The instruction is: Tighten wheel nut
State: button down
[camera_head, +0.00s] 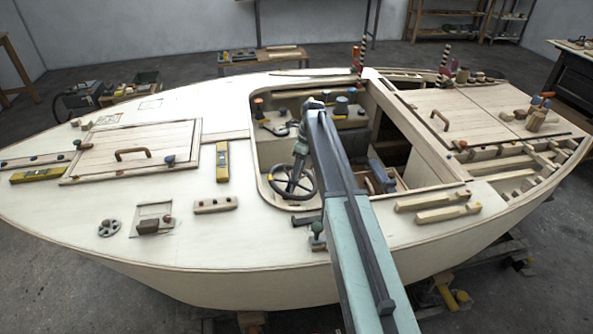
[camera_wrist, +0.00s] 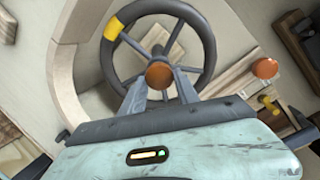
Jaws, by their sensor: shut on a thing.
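The dark steering wheel (camera_head: 292,182) stands in the open cockpit of the plywood hull. In the wrist view the wheel (camera_wrist: 207,45) shows its spokes and a yellow mark (camera_wrist: 114,27) at the upper left of its rim. The round orange-brown wheel nut (camera_wrist: 159,75) sits at the hub. My gripper (camera_wrist: 160,88) is at the hub with one finger on each side of the nut, shut on it. In the head view my gripper (camera_head: 299,155) is over the wheel; the nut cannot be made out there.
The cockpit rim (camera_head: 262,190) surrounds the wheel closely. An orange knob (camera_wrist: 265,68) and a yellow-handled part (camera_wrist: 269,104) lie right of the wheel. A yellow level (camera_head: 222,161) lies on the deck to the left. Wooden pieces (camera_head: 448,213) lie on the right deck.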

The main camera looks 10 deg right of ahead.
jog(key=m, duration=0.4)
jog(key=shift+w+m+y, duration=0.15)
jog(key=shift+m+y, duration=0.15)
jog(key=shift+m, duration=2.5)
jog(key=c, duration=0.9)
grip_release()
jog(key=shift+b, duration=0.3)
jog(key=shift+r, duration=0.1)
jog(key=p+v, duration=0.7)
jog(key=shift+d+r, duration=0.25)
jog(key=shift+r, duration=0.1)
